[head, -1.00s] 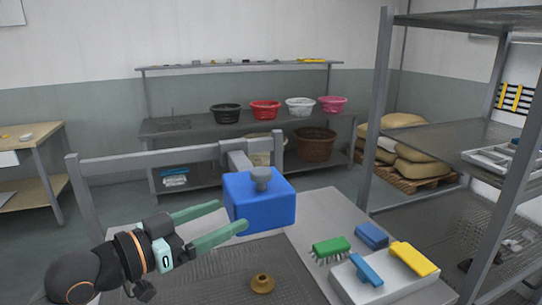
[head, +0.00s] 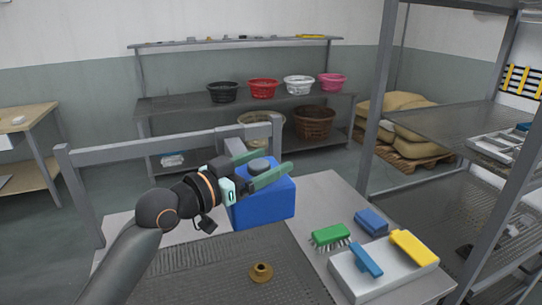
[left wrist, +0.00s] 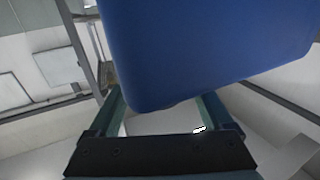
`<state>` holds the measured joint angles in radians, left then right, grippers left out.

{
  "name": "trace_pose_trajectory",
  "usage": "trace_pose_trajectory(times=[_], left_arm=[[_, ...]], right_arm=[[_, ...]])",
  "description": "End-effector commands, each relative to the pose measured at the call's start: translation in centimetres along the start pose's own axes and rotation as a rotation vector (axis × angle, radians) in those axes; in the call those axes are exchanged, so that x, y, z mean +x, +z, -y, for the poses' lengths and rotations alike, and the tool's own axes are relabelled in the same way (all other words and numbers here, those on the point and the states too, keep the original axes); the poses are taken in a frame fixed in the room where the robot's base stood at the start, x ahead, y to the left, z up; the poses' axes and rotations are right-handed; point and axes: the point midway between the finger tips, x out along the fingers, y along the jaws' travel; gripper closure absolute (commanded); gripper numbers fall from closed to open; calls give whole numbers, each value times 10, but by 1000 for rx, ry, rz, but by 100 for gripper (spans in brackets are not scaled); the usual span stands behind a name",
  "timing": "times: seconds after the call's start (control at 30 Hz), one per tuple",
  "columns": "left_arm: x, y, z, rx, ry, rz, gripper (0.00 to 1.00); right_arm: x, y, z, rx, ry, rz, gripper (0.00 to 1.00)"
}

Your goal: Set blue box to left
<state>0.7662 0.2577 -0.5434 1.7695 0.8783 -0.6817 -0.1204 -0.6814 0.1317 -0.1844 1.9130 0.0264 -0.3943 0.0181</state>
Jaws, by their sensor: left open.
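The blue box (head: 263,207) stands upright at the back of the metal sink top, with a grey round knob (head: 259,164) on its top. My left gripper (head: 267,162) is open, its two green fingers level with the top of the box, one on each side of the knob as seen from the head. In the left wrist view the blue box (left wrist: 200,50) fills the upper part, in front of the open fingers. I cannot tell whether the fingers touch the knob. My right gripper is not in view.
A brass drain piece (head: 261,272) is on the ribbed sink surface. A green brush (head: 330,236), a blue block (head: 371,221) and a white tray (head: 345,278) bearing blue and yellow items are at right. A grey rail (head: 150,153) runs behind; a metal shelf (head: 440,110) stands at right.

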Motion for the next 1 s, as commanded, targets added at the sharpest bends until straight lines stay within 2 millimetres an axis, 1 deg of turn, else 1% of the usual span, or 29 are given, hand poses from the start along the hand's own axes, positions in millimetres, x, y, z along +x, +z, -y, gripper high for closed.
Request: trace_pose_trajectory(times=[0.03,0.17,0.47,0.57,1.0], left_arm=[[5,-1,0,0,1,0,16],[12,0,0,0,1,1,16],[14,1,0,1,0,1,16],[14,1,0,1,0,1,26],[14,1,0,0,0,1,76]], right_arm=[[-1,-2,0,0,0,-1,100],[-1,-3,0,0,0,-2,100],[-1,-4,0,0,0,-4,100],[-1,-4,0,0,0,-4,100],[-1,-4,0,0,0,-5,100]])
